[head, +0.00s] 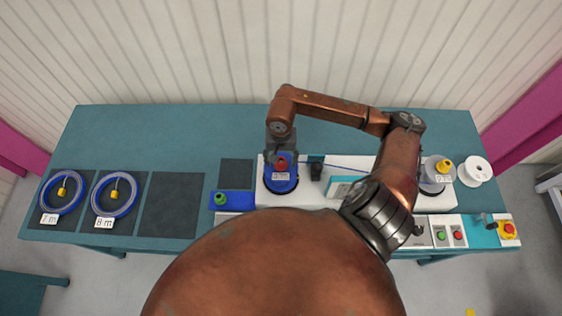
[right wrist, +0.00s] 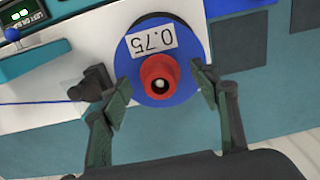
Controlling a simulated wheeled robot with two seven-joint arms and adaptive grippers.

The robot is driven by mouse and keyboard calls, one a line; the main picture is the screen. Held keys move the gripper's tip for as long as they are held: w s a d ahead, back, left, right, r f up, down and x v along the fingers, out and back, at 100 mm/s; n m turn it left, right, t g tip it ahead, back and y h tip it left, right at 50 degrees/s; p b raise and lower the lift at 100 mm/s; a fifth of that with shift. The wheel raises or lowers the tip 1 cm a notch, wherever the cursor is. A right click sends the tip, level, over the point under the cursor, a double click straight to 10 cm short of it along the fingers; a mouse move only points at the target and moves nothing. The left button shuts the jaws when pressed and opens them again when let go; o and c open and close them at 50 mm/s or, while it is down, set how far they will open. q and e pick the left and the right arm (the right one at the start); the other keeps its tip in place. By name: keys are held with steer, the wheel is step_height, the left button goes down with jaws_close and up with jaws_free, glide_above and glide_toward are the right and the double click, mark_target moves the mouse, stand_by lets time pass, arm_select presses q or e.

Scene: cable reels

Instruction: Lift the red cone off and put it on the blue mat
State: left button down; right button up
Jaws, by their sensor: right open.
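The red cone (head: 282,164) stands on the blue reel (head: 283,186) at the left end of the white machine. The right wrist view shows the red cone (right wrist: 158,75) from above, on the blue reel (right wrist: 189,65) with its 0.75 label. My right gripper (head: 281,148) hangs over the reel. In the right wrist view my right gripper (right wrist: 163,96) is open, its fingers on either side of the cone with gaps. The blue mat (head: 241,199) lies left of the reel, with a green cone (head: 220,199) on its left part. My left gripper is out of view.
Dark mats lie at left; two hold blue cable coils (head: 63,191) labelled 7 m and 8 m. A black guide (head: 316,168) stands right of the reel. A grey reel with a yellow cone (head: 445,166) and a white spool (head: 474,169) are at right. The back strip is clear.

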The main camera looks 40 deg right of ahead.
steer(key=shift+f, duration=0.15)
steer(key=shift+c, duration=0.2)
steer(key=c, duration=1.2)
step_height(320, 180, up, 10)
steer(key=b, duration=0.2)
steer(key=o, duration=0.5)
steer(key=c, duration=0.5)
steer(key=shift+b, duration=0.7)
